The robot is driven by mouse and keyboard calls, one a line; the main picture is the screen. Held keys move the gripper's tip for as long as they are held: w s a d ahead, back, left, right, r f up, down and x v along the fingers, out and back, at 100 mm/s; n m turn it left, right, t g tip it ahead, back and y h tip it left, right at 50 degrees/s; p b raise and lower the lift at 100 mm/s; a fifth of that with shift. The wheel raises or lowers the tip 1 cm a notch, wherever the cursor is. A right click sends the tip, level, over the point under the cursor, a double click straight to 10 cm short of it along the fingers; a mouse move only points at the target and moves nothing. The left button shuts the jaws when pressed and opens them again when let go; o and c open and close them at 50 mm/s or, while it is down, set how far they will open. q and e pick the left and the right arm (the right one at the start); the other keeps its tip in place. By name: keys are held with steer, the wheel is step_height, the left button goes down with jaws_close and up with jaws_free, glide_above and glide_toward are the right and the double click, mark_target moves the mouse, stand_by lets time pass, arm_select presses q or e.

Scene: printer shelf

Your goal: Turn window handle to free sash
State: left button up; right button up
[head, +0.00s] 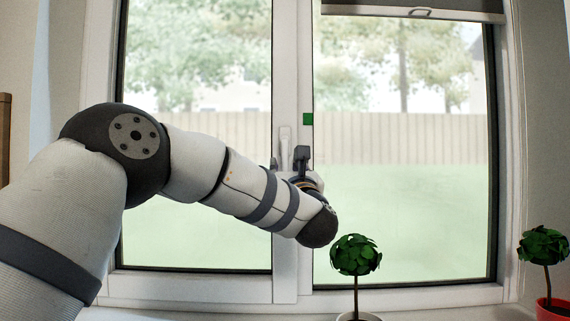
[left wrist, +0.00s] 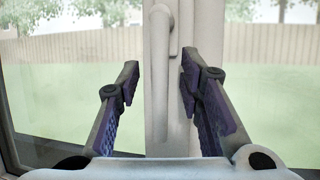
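The white window handle (head: 285,139) is on the middle post of the white window. In the left wrist view the handle (left wrist: 160,85) hangs straight down from its mount at the top. My left gripper (head: 288,161) is in front of the handle's lower part, which it partly hides in the head view. In the left wrist view the left gripper (left wrist: 160,66) is open, with one dark finger on each side of the handle and a gap to both. The left sash (head: 200,285) looks closed in its frame. My right gripper is not in view.
A small potted tree (head: 355,256) stands on the sill right of my arm, and another potted tree (head: 544,247) is at the far right. A dark rolled blind (head: 420,10) hangs above the right pane.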

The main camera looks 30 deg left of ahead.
arm_select(q)
steer(key=shift+x, duration=0.9)
steer(key=shift+c, duration=0.3)
jaws_close()
